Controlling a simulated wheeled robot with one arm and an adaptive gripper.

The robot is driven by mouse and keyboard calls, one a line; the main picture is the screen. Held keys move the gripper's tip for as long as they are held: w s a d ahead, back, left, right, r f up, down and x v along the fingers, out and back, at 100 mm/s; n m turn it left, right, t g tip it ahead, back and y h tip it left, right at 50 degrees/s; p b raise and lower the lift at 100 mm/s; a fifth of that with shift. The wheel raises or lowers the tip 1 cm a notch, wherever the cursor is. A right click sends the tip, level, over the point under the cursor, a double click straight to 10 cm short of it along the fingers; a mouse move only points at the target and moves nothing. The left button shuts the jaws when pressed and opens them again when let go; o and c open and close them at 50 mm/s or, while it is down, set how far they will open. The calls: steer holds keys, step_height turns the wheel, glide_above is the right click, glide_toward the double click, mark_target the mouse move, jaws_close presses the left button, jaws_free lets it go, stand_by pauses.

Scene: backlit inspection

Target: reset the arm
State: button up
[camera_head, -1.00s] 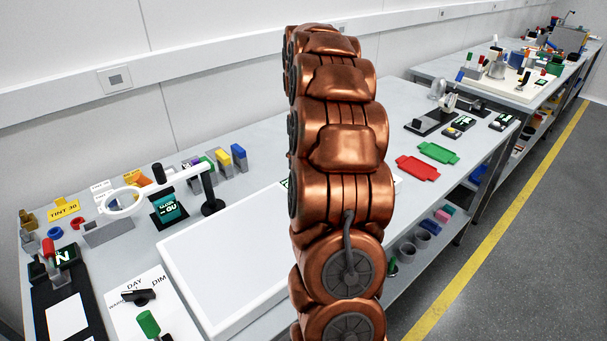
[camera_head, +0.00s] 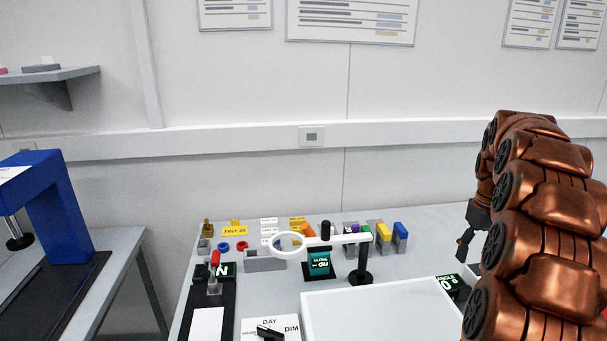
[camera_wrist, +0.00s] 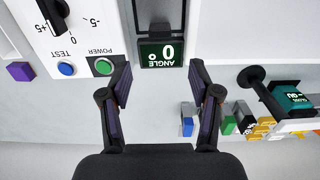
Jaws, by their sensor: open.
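My arm (camera_head: 535,225) stands at the right of the head view, a chain of copper-coloured links. My gripper (camera_head: 465,245) hangs at its far end, over the right part of the bench, partly cut off by the links. In the wrist view, my gripper (camera_wrist: 160,80) is open, its two dark fingers spread with nothing between them. Beyond the fingertips is a black display reading ANGLE 0 (camera_wrist: 161,54), upside down in this view. It also shows in the head view (camera_head: 446,284), left of the arm.
A white panel (camera_wrist: 75,25) has a green button (camera_wrist: 103,66), a blue button (camera_wrist: 66,69) and a black knob. A ring magnifier (camera_head: 287,244) on a stand (camera_head: 362,270) rises behind a white light plate (camera_head: 380,312). Colored blocks (camera_head: 400,236) stand behind. A blue press-like frame (camera_head: 55,205) is left.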

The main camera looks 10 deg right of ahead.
steer(key=s+a+r+n, duration=0.1)
steer(key=s+a, duration=0.2)
steer(key=a, duration=0.8)
steer(key=s+a+r, duration=0.1)
steer(key=s+a, duration=0.2)
steer(key=a, duration=0.8)
steer(key=s+a+f+p, duration=0.1)
steer(key=s+a+f, duration=0.1)
steer(key=s+a, duration=0.5)
steer(key=s+a+f+g, duration=0.1)
steer(key=s+a+f, duration=0.2)
steer(key=s+a, duration=0.4)
steer(key=s, duration=0.6)
steer(key=shift+s+f+g+p, duration=0.15)
steer(key=shift+f+g+p, duration=0.15)
steer(key=shift+f+p, duration=0.05)
